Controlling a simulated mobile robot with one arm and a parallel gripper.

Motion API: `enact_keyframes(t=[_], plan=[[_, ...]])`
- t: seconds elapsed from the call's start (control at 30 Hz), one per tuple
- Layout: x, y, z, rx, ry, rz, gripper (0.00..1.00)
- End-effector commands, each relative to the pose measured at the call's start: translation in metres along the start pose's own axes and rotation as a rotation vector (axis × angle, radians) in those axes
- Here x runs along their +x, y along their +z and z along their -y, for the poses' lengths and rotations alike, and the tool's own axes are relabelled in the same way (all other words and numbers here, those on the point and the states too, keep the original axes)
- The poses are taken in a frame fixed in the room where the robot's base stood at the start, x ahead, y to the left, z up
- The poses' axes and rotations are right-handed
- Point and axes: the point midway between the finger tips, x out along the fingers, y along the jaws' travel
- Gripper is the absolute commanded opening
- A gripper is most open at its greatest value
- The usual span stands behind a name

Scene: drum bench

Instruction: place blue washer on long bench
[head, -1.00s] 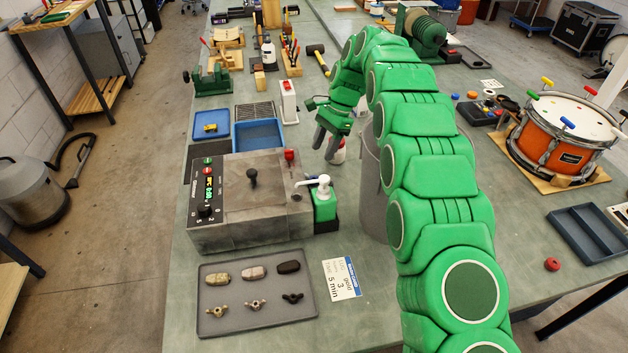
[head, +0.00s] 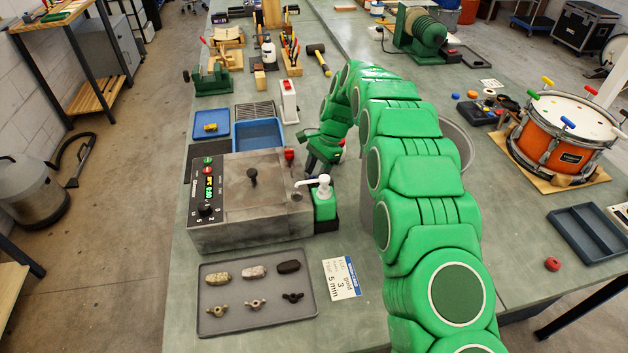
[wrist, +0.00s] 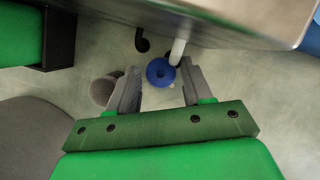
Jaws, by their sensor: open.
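A blue round piece with a dark centre (wrist: 160,73), which looks like the blue washer, shows between my fingers in the wrist view. I cannot tell whether it lies on the bench or on something. My gripper (wrist: 154,90) is open, with a finger on each side of it and a gap visible. In the head view my gripper (head: 318,163) is low beside the grey machine's right side, and I cannot see the blue piece there. The long grey-green bench (head: 350,240) lies beneath.
The grey machine (head: 250,195) stands close to my gripper. A green pump bottle (head: 325,205) is just in front, and a grey bucket (head: 460,140) is partly behind my arm. A tray of small parts (head: 255,300) lies at the front. A white tube (wrist: 180,45) runs by the blue piece.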

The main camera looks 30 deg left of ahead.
Motion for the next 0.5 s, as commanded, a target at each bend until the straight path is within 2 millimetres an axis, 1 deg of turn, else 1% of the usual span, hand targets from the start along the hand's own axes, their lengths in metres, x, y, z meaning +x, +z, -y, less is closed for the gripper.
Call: enact_keyframes(t=[0.07,0.27,0.5], plan=[[0.0044,0.0,-0.0003,0.0,0.0,0.0,0.5],[0.0043,-0.0004,0.0002,0.0,-0.002,-0.001,0.5],[0.004,-0.0005,0.0003,0.001,-0.002,-0.001,0.13]])
